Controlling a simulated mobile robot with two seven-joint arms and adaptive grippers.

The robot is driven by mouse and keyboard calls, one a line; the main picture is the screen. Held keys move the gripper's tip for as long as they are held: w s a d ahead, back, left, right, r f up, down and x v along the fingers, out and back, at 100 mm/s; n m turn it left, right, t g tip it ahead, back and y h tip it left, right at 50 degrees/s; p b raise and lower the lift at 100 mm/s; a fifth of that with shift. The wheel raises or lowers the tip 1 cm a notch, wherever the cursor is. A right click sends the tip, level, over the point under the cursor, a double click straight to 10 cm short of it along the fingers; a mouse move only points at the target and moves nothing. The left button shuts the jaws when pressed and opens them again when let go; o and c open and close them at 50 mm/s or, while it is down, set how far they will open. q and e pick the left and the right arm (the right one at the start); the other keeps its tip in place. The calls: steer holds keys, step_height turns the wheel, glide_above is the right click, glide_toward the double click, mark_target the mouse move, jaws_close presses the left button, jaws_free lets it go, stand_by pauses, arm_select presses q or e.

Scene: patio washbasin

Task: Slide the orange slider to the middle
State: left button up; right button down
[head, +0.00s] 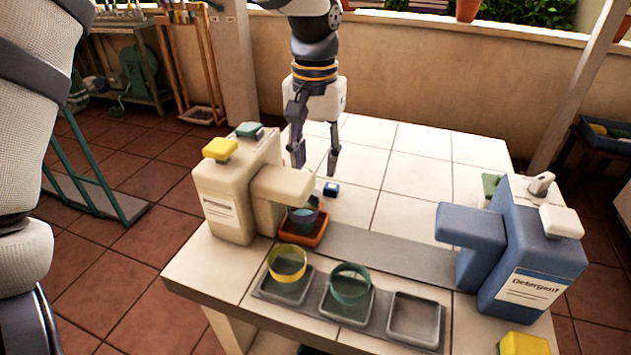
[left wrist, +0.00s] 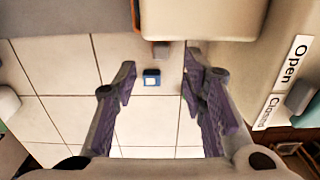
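The orange slider (head: 318,240) is a small tray at the left end of a grey track (head: 385,253), under the spout of the cream dispenser (head: 225,195). A dark teal cup (head: 304,218) stands in it, partly hidden by the spout. My left gripper (head: 316,170) points down behind the spout, above the white tabletop. Its fingers are apart with nothing between them, and the left wrist view (left wrist: 158,72) shows this too. In that view I cannot clearly make out the slider. My right gripper does not show.
A blue detergent dispenser (head: 535,250) stands at the right. Yellow-rimmed (head: 287,262) and green (head: 348,284) cups sit in grey trays; a third tray (head: 414,318) is empty.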

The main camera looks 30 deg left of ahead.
mark_target(315, 192)
arm_select(q)
step_height(315, 192, down, 7)
steer(key=shift+w+r, duration=0.15)
jaws_close()
